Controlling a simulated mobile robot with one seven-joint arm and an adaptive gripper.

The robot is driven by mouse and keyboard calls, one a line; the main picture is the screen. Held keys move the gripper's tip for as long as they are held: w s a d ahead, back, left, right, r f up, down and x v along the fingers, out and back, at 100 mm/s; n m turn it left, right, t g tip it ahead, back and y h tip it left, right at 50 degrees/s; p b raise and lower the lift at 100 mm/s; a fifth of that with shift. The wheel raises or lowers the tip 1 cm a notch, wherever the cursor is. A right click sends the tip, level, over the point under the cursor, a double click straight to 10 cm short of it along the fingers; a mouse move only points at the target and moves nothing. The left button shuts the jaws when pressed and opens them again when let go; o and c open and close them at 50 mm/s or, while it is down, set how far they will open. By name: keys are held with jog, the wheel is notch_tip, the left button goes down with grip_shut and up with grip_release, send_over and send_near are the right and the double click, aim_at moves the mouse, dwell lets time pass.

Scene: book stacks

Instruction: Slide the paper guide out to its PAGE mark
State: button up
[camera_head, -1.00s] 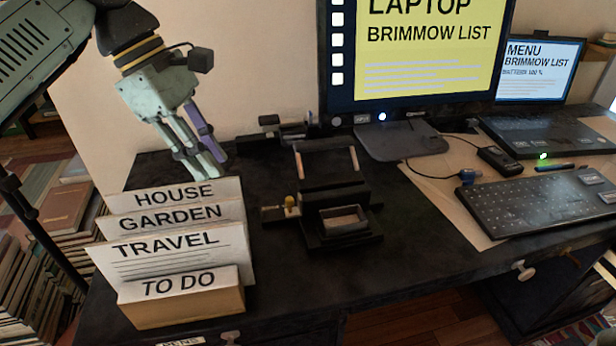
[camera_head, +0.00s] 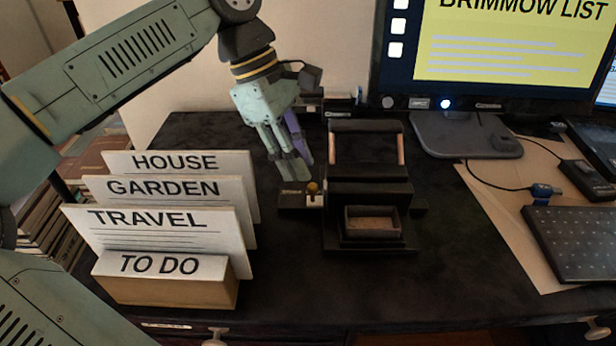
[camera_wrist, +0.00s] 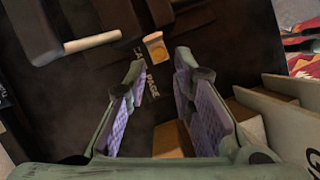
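A black desktop device (camera_head: 370,187) stands mid-desk, with a tray in front and upright posts behind. A dark bar sticks out from its left side and carries a brass knob (camera_head: 312,187) and a pale piece; this looks like the paper guide. In the wrist view the knob (camera_wrist: 158,54) lies just beyond my fingertips, and small white lettering that seems to read PAGE (camera_wrist: 151,86) shows between the fingers. My gripper (camera_head: 295,176) is open and empty, just behind and left of the knob in the head view. It also shows in the wrist view (camera_wrist: 158,68). Contact cannot be told.
A wooden holder (camera_head: 170,292) with upright cards, HOUSE to TO DO, stands close at left. The monitor (camera_head: 480,55) stands behind right on its base. A keyboard (camera_head: 580,243) and a cable lie at right. The dark desk in front of the device is clear.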

aim_at(310, 185)
jog(key=shift+x, duration=2.1)
jog(key=shift+d, duration=0.1)
jog(key=shift+c, duration=0.3)
grip_shut()
